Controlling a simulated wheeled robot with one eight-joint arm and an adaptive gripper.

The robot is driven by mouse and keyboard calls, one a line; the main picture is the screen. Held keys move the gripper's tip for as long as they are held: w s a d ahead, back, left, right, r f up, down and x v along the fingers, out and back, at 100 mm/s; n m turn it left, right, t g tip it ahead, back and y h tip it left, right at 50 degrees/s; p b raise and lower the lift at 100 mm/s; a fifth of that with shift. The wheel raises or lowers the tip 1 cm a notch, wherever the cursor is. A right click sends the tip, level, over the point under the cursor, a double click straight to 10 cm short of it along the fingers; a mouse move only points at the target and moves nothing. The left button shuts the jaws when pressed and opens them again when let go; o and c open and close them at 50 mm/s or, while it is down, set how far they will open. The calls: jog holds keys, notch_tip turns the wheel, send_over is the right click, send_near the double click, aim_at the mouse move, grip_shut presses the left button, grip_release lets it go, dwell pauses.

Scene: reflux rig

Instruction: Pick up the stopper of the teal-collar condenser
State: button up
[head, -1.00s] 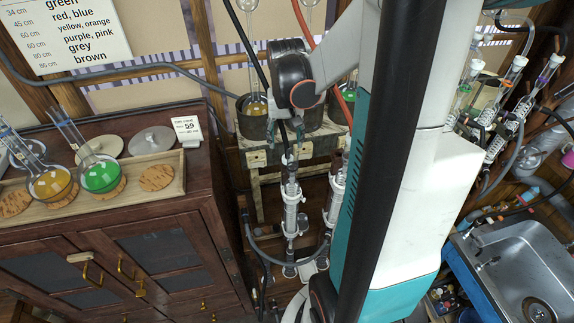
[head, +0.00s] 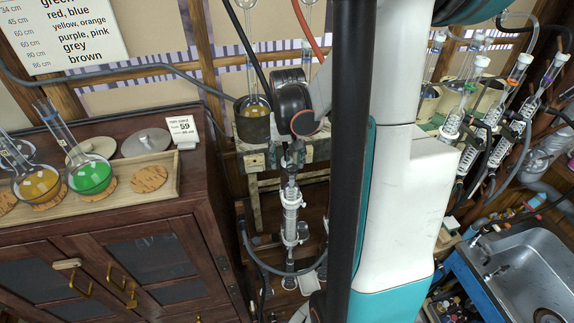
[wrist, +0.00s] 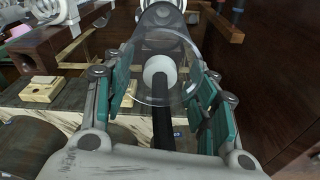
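My gripper (wrist: 165,90) has teal pads standing apart on both sides of a clear rounded glass piece, a white ring (wrist: 160,70) and a dark rod in the wrist view. It looks open; contact with the glass cannot be told. In the head view its fingers are too small and covered to make out, near the top of an upright glass condenser (head: 291,215) with white clamps. I cannot make out a teal collar on this condenser or its stopper.
A dark wooden cabinet (head: 120,240) at left bears a tray with an orange flask (head: 38,185) and a green flask (head: 90,175). A metal sink (head: 525,270) is at right. Hoses loop around the condenser. In the wrist view a wooden wall stands close at right.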

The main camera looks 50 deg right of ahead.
jog(key=c, duration=0.8)
jog(key=shift+c, duration=0.2)
notch_tip(320, 180, up, 20)
jog(key=p, duration=1.3)
